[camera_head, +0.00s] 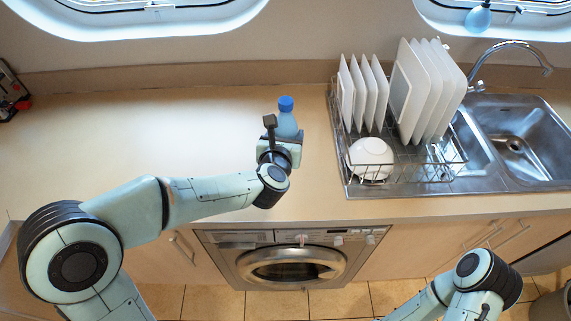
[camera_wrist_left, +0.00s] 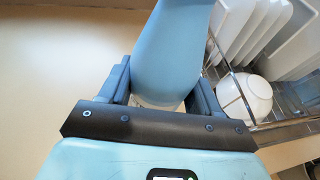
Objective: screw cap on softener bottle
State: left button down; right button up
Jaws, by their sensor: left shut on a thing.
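The softener bottle (camera_head: 287,124) is light blue and stands upright on the counter, left of the dish rack. A darker blue cap (camera_head: 286,103) sits at its top; I cannot tell how tightly it is seated. My left gripper (camera_head: 283,143) is shut on the bottle's body. In the left wrist view the light blue bottle (camera_wrist_left: 172,50) is between the two dark fingers of my left gripper (camera_wrist_left: 162,88), and its top is out of frame. My right arm shows at the lower right in the head view, but its gripper is not in view.
The dish rack (camera_head: 410,172) with several white plates (camera_head: 425,90) and a white bowl (camera_head: 370,157) stands close right of the bottle. The sink (camera_head: 520,140) and faucet (camera_head: 515,45) are further right. A washing machine (camera_head: 290,263) is below.

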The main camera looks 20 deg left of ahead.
pick_arm(q)
jog(key=f, duration=0.4)
jog(key=shift+w+f, duration=0.2)
jog(key=shift+f, duration=0.2)
pick_arm(e)
jog(key=shift+s+f, duration=0.15)
jog(key=shift+f, duration=0.3)
pick_arm(q)
jog(key=shift+f, duration=0.15)
jog(key=shift+f+b, duration=0.4)
jog(key=shift+f, duration=1.6)
pick_arm(e)
jog(key=shift+s+f, duration=0.15)
jog(key=shift+f, duration=0.1)
pick_arm(q)
jog(key=shift+f, duration=0.15)
jog(key=shift+c, duration=1.1)
grip_release()
jog(key=shift+s+f, duration=0.1)
pick_arm(e)
jog(key=shift+s+f, duration=0.15)
jog(key=shift+f, duration=0.05)
